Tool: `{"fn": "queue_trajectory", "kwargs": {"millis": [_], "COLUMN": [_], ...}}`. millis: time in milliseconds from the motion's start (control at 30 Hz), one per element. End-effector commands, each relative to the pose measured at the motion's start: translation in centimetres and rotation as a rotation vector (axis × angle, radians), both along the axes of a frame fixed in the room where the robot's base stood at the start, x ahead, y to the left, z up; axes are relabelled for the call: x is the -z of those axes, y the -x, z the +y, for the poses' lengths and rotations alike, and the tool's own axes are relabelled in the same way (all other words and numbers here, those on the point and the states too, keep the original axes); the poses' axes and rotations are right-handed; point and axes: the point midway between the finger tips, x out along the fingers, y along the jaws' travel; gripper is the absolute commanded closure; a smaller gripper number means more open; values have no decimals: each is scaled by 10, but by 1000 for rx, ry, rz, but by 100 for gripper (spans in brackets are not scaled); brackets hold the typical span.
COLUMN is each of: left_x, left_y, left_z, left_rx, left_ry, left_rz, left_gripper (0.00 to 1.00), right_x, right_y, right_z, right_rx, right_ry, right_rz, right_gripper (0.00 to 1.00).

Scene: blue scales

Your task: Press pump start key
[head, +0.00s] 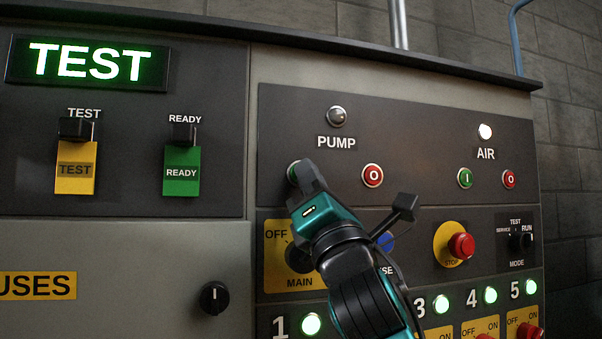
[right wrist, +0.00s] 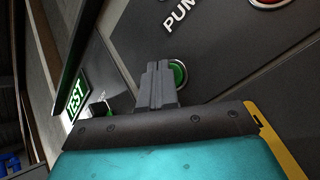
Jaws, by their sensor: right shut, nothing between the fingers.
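The green pump start key (head: 293,172) sits below the PUMP label, left of the red pump stop key (head: 373,175). My right gripper (head: 302,172) is shut and empty, with its fingertips over the green key and hiding most of it. In the right wrist view the shut fingers (right wrist: 157,75) point at the green key (right wrist: 179,74), whose right edge shows beside the tips. I cannot tell whether the tips touch it. The pump lamp (head: 337,116) above is dark. My left gripper is not in view.
A lit air lamp (head: 485,131) and green (head: 465,178) and red (head: 510,179) air keys are at the right. A red stop button (head: 461,245) protrudes below. My arm covers part of the main switch plate (head: 275,229). A lit TEST sign (head: 88,63) is at upper left.

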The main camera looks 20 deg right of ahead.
Motion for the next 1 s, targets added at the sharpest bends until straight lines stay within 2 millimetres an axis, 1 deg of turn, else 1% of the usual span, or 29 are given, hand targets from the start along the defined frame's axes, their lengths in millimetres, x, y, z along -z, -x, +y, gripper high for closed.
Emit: {"fn": "queue_trajectory", "kwargs": {"millis": [367, 667, 767, 1000], "left_x": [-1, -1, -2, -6], "left_y": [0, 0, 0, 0], "left_z": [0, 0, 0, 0], "left_rx": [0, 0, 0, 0], "left_ry": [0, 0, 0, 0], "left_rz": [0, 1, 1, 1], "left_gripper": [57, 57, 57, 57], "right_x": [0, 0, 0, 0], "right_y": [-5, -5, -3, 9], "right_z": [0, 0, 0, 0], "right_rx": [-2, -1, -1, 0], "right_ry": [-1, 0, 0, 1], "right_rz": [1, 1, 1, 1], "right_gripper": [100, 100, 100, 100]}}
